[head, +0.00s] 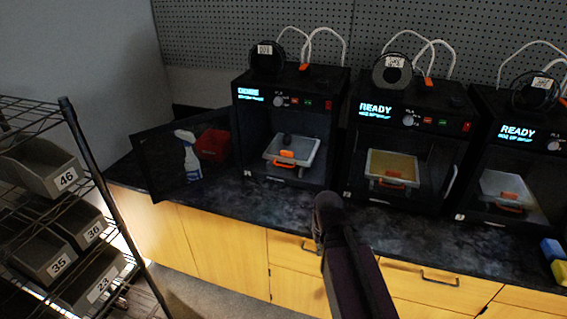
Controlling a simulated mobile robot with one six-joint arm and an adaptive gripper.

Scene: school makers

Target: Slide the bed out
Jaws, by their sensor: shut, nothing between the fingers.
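The left printer (241,137) is black, with its door (160,172) swung open to the left. Inside it is a grey bed (310,145) with an orange handle (286,160) at its front edge. A small dark object (287,141) sits on the bed. The bed lies inside the printer. My arm rises from the bottom of the picture, in front of the counter and below the printers. My gripper cannot be made out; only dark arm links show.
The middle printer (352,150) and the right printer (480,135) read READY. A spray bottle (190,158) and a red bin (213,144) show behind the open door. A wire shelf (75,130) with numbered bins stands at left. The dark counter (425,235) is mostly bare in front.

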